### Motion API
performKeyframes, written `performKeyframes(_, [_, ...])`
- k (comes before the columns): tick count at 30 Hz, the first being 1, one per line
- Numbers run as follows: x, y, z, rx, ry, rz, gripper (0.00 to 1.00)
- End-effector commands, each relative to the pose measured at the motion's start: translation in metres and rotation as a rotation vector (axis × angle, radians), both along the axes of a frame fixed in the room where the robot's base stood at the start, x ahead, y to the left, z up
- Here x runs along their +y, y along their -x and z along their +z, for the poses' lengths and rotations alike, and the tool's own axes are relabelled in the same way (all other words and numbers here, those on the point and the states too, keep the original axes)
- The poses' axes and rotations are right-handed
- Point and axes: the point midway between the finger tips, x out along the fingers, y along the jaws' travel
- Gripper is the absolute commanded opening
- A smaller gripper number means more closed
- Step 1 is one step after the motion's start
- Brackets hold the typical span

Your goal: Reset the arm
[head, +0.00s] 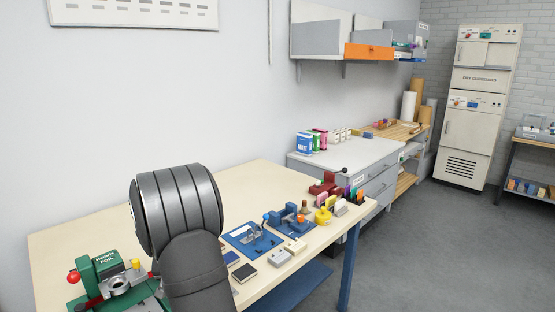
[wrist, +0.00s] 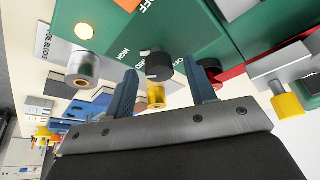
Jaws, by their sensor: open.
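My gripper (wrist: 162,86) shows in the wrist view with its two blue-grey fingers apart. No object is clamped between them. A black knob (wrist: 159,66) and a yellow part (wrist: 156,97) of the green machine (wrist: 205,35) appear in the gap between the fingers; I cannot tell how far off they are or whether a finger touches anything. In the head view my dark arm stands over the front of the table and hides my gripper. The green machine (head: 92,272) is at the lower left there, beside the arm and partly cut off.
The cream table (head: 85,235) has clear room at its back left. Blue fixtures (head: 250,238), a red tool (head: 327,184) and a yellow item (head: 323,216) crowd its right side. A white cabinet (head: 340,154) stands beyond the table.

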Motion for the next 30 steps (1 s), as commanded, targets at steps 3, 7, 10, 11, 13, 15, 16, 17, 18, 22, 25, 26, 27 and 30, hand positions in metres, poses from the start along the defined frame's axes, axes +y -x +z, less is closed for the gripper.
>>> performKeyframes(3, [0.0,0.0,-0.0001,0.0,0.0,0.0,0.5])
performKeyframes(7, [0.0,0.0,-0.0001,0.0,0.0,0.002,0.5])
performKeyframes(10, [-0.0002,0.0,0.0,0.0,0.0,0.013,0.5])
performKeyframes(11, [-0.0003,-0.0001,0.0,0.0,-0.001,0.02,0.5])
performKeyframes(13, [-0.0005,-0.0001,0.0,0.0,-0.001,0.04,0.5])
performKeyframes(15, [-0.0008,-0.0003,0.0,-0.001,-0.001,0.069,0.5])
performKeyframes(16, [-0.0008,-0.0004,0.0,0.0,-0.001,0.081,0.5])
performKeyframes(17, [-0.001,-0.0005,0.0,0.0,-0.001,0.095,0.5])
performKeyframes(18, [-0.0013,-0.0006,0.0,0.0,-0.001,0.114,0.5])
performKeyframes(22, [-0.0017,-0.0007,-0.0001,0.0,-0.001,0.177,0.5])
performKeyframes(25, [-0.0018,-0.0007,0.0,0.0,0.0,0.223,0.5])
performKeyframes(26, [-0.0017,-0.0007,0.0,0.0,-0.001,0.236,0.5])
performKeyframes(27, [-0.0019,-0.0008,-0.0001,0.0,0.0,0.256,0.5])
performKeyframes(30, [-0.0022,-0.0011,0.0,0.0,0.0,0.301,0.5])
